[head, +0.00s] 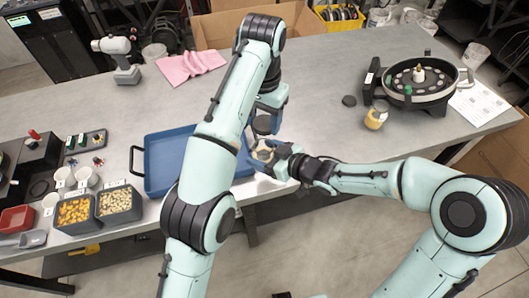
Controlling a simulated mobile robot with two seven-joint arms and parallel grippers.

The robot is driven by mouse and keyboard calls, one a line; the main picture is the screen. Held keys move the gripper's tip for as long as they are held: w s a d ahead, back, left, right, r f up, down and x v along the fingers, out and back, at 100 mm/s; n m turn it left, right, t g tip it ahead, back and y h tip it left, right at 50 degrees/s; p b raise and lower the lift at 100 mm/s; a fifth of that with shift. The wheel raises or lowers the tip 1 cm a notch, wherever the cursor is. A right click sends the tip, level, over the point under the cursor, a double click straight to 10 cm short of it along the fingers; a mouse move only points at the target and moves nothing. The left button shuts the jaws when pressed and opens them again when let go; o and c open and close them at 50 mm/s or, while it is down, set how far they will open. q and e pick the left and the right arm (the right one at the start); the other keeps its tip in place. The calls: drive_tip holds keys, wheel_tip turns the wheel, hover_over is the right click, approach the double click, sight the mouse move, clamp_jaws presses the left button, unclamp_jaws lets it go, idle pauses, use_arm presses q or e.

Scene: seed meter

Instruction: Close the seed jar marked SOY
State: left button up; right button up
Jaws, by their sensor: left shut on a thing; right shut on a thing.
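My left gripper (266,112) is shut on a dark round lid (262,125), held just above an open jar. My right gripper (268,158) is shut on this jar (263,151), which has pale contents, near the table's front edge. The lid and the jar look apart. A second jar (376,118) with yellowish contents stands at the right of the table, and another dark lid (349,101) lies beside it. Lettering on the jars is too small to read, so I cannot tell which is marked SOY. My grippers partly hide the held jar.
A blue tray (158,192) lies left of the grippers, partly behind my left arm. A black seed meter (418,98) with a round plate stands at the right. Bins of yellow (75,211) and pale seeds (119,203) stand front left. The back middle of the table is clear.

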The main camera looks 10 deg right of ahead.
sight(262, 138)
use_arm(q)
drive_tip(key=shift+f, duration=0.1)
drive_tip(key=shift+f, duration=1.9)
drive_tip(key=shift+a+f, duration=0.1)
drive_tip(key=shift+a, duration=0.05)
drive_tip(key=shift+f, duration=0.8)
drive_tip(key=shift+f, duration=0.6)
